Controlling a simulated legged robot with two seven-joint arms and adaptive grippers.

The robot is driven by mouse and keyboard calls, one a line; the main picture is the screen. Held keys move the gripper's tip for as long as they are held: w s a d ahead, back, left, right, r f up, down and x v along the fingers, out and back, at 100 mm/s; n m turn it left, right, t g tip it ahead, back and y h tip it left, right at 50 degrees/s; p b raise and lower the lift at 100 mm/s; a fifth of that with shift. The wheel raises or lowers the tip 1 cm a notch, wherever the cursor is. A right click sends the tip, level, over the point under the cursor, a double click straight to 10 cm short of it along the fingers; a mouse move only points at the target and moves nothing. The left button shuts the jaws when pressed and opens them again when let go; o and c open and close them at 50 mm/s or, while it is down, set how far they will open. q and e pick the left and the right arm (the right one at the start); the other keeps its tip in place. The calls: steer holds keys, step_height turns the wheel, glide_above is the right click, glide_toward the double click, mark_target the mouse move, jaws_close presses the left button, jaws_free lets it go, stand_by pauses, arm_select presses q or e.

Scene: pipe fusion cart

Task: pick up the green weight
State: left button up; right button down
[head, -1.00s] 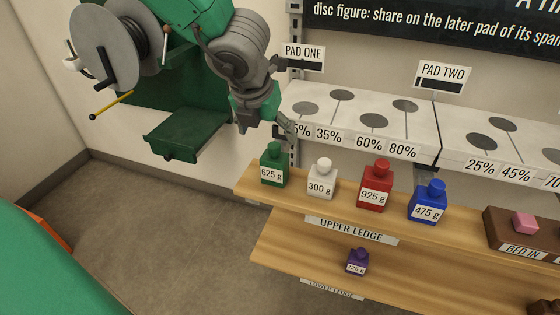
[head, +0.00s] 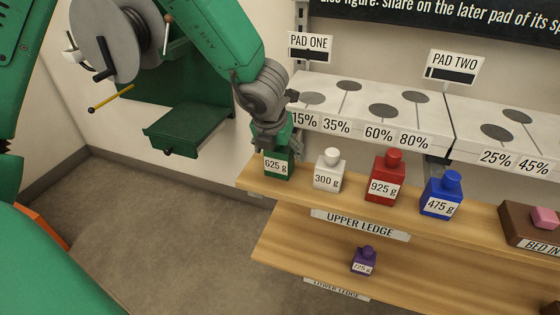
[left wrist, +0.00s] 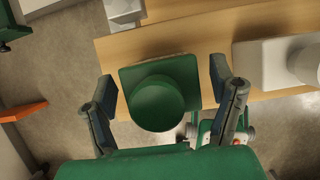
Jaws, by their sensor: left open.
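The green weight (head: 278,167), labelled 625 g, stands upright at the left end of the upper ledge. My left gripper (head: 271,145) is over its top and hides its knob in the head view. In the left wrist view the green weight (left wrist: 158,100) lies between the two fingers of my left gripper (left wrist: 166,108). The fingers are open, one on each side, with a visible gap at the right; whether the left finger touches is hard to tell. My right gripper is not in view.
The white 300 g weight (head: 328,172) stands just right of the green one, then the red 925 g (head: 386,178) and blue 475 g (head: 441,196) weights. A purple weight (head: 363,260) is on the lower ledge. The white pad shelf (head: 360,105) is behind.

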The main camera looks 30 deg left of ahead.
arm_select(q)
steer(key=shift+a, duration=0.1)
steer(key=shift+r, duration=0.1)
steer(key=shift+c, duration=0.8)
steer(key=shift+s, duration=0.1)
steer(key=c, duration=1.4)
steer(key=shift+d+r, duration=0.1)
steer(key=shift+d, duration=0.2)
steer(key=shift+c, duration=1.1)
steer(key=r+p, duration=0.2)
steer(key=r, duration=0.4)
steer(key=r+p, duration=0.3)
steer(key=r, duration=0.2)
steer(key=shift+a+r+p, duration=0.2)
steer(key=shift+r+p, duration=0.1)
steer(key=shift+r, duration=0.1)
step_height(320, 180, up, 16)
steer(key=p, duration=0.3)
steer(key=shift+p, duration=0.3)
